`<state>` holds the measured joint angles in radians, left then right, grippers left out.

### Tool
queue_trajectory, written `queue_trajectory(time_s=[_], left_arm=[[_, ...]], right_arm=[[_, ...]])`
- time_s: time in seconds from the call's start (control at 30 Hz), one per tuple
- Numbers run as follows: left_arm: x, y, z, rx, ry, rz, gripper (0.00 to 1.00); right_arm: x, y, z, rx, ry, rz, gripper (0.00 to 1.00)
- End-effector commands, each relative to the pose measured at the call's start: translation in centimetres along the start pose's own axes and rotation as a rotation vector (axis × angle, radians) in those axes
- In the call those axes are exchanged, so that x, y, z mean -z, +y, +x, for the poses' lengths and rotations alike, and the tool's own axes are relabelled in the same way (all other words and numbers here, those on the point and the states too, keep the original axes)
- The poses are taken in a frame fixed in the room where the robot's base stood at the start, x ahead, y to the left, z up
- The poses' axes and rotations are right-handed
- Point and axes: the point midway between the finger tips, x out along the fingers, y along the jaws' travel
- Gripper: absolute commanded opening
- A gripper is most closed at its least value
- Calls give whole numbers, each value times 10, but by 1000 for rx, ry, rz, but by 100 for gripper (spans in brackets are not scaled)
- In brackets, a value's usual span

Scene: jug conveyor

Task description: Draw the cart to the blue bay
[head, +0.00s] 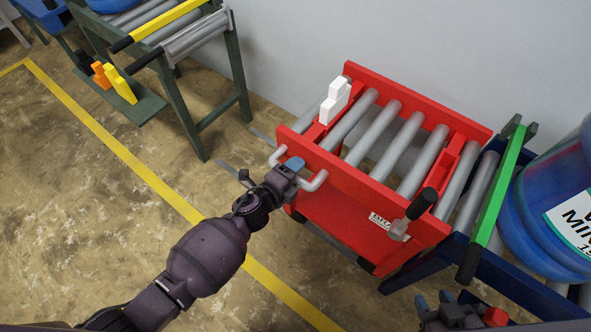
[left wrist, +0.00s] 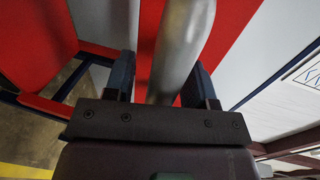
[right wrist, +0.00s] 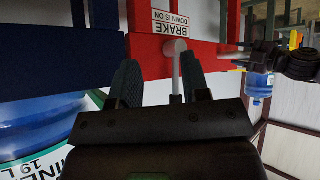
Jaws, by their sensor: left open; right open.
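The red cart (head: 350,215) has grey rollers on top and stands against a dark blue frame (head: 520,285) with a green bar (head: 497,195). A grey bar handle (head: 314,184) juts from its near left side. My left gripper (head: 288,167) is at this handle; in the left wrist view the bar (left wrist: 180,50) runs between its open fingers. A brake lever with a black grip (head: 422,203) sticks out near the cart's right end, grip raised. My right gripper (head: 435,302) is open below it at the bottom edge; a pale rod (right wrist: 176,72) shows between its fingers in the right wrist view.
A large blue water jug (head: 550,205) stands at the right beyond the green bar. A dark green roller stand (head: 188,115) with a yellow bar (head: 165,25) is at the upper left.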

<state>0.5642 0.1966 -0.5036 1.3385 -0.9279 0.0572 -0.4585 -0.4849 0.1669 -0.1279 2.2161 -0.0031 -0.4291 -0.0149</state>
Motion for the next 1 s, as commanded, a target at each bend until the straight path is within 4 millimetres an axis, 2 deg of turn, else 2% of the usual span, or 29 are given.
queue_trajectory(time_s=[0.17,0.4,0.6,0.8,1.0], left_arm=[[-1,-4,-22,2,-2,3,51],[-1,-4,-64,3,0,5,51],[0,-2,-92,1,0,1,51],[1,0,-104,0,2,0,51],[1,1,-105,-1,2,-1,51]], right_arm=[[9,2,-2,-2,14,11,43],[8,4,-6,-6,4,23,43],[9,3,-9,-7,8,26,43],[9,3,-11,-8,9,27,43],[7,3,-13,-8,4,28,43]])
